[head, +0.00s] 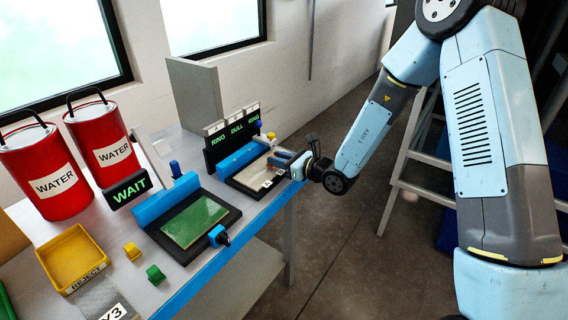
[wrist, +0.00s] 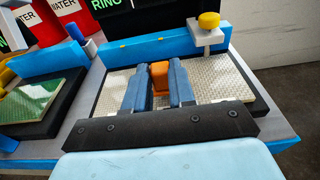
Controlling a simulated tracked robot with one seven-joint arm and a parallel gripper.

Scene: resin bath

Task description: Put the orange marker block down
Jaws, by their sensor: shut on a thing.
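An orange marker block (wrist: 160,76) sits between the two blue fingers of my gripper (wrist: 159,82) in the wrist view, and the fingers are shut on it. They are over a pale textured plate (wrist: 112,92) in a black and blue fixture. I cannot tell whether the block touches the plate. In the head view my gripper (head: 282,158) reaches in over the same plate (head: 248,177) from the right. The block cannot be made out there. A white clamp with a yellow knob (wrist: 208,21) stands at the plate's far right.
A display board (head: 232,138) stands behind the right fixture.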

